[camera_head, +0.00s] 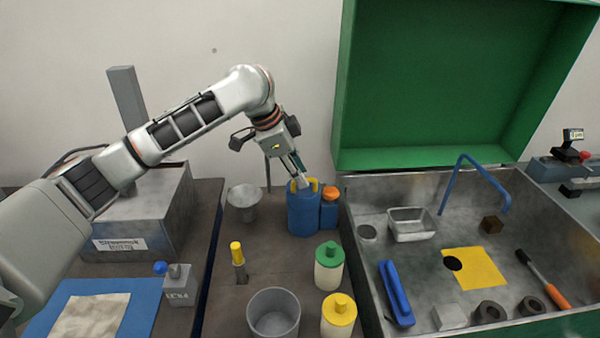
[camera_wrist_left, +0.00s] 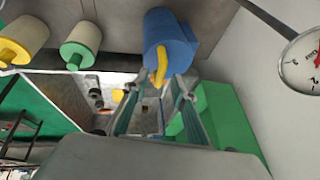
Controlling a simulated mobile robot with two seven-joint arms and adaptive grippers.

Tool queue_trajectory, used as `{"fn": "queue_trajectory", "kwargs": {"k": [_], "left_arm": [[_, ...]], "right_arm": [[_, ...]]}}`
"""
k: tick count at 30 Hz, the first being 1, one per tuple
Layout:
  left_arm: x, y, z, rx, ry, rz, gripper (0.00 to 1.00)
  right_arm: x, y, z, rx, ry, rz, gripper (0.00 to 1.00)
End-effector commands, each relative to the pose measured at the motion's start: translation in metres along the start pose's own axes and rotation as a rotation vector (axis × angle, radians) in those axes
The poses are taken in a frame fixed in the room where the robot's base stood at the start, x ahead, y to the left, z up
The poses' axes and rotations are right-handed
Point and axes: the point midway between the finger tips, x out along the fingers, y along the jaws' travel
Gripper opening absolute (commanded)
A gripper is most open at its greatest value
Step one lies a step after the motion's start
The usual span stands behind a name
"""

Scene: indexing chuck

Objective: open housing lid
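The large green lid (camera_head: 435,85) of the grey metal housing (camera_head: 395,180) stands raised at the back right, wide open, its hollow side facing me. A green shape, apparently part of the lid, also shows in the left wrist view (camera_wrist_left: 230,115). My left gripper (camera_head: 303,184) points down at the top of a blue canister (camera_head: 303,215) with a yellow handle, left of the housing. In the left wrist view the fingers (camera_wrist_left: 157,88) are apart, with the yellow handle (camera_wrist_left: 159,65) near their tips. I cannot tell whether they touch it. My right gripper is not in view.
Inside the housing lie a blue bar (camera_head: 396,293), a metal tray (camera_head: 411,224), a yellow plate (camera_head: 475,268) and an orange-handled tool (camera_head: 556,295). Green-capped (camera_head: 329,267) and yellow-capped (camera_head: 338,315) bottles and a grey cup (camera_head: 273,312) stand on the bench. A grey machine stands left (camera_head: 150,215).

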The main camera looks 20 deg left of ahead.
Motion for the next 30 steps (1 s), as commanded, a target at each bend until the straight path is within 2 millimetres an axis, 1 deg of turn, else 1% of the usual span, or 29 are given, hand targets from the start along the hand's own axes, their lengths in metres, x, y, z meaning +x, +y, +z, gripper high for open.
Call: {"fn": "queue_trajectory", "kwargs": {"k": [3,10,11,12,13,14,23,30], "left_arm": [[0.005,0.000,0.000,0.000,0.000,-0.001,0.26],[0.005,0.000,0.000,0.000,0.000,-0.001,0.26],[0.005,0.000,0.000,0.000,0.000,-0.001,0.21],[0.005,0.000,0.000,0.000,0.000,-0.001,0.11],[0.005,0.000,0.000,0.000,0.000,-0.001,0.03],[0.005,0.000,0.000,0.000,0.000,-0.001,0.00],[0.004,-0.002,0.000,0.000,0.000,-0.002,0.00],[-0.001,-0.015,-0.002,-0.001,0.000,-0.003,0.00]], "right_arm": [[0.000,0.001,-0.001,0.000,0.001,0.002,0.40],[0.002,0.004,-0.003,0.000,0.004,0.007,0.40],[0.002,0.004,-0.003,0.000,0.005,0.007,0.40],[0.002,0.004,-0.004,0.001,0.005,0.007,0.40],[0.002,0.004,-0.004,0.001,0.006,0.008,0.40],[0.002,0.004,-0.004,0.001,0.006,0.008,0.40],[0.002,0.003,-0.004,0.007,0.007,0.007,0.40],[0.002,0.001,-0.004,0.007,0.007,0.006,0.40]]}}
